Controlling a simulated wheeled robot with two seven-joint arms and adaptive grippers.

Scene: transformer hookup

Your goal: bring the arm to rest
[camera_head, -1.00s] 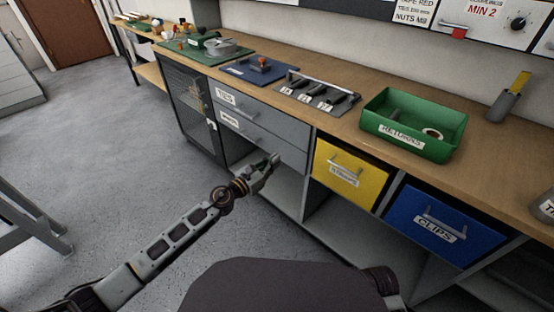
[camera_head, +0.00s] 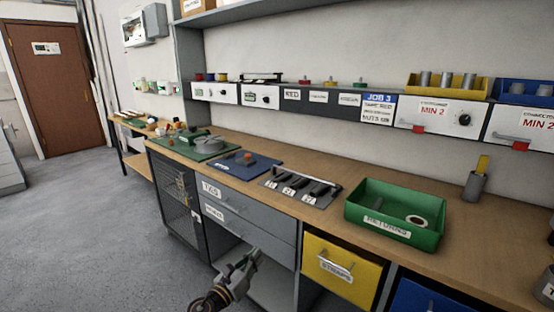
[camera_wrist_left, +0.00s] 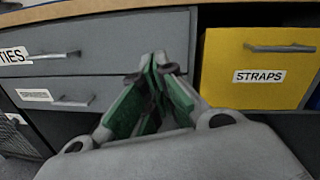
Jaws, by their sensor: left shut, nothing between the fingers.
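My left gripper (camera_head: 250,258) is shut and empty. It hangs in front of the workbench, before the grey drawers and left of the yellow STRAPS drawer (camera_head: 340,268). In the left wrist view its green-padded fingers (camera_wrist_left: 152,68) meet, with nothing between them. The grey TIES drawer (camera_wrist_left: 100,45) is behind them there, and the STRAPS drawer (camera_wrist_left: 262,75) is at the right. My left arm shows only at the bottom of the head view. My right gripper is not in view.
A blue drawer (camera_head: 425,298) is at the lower right. The floor (camera_head: 90,225) at left is clear.

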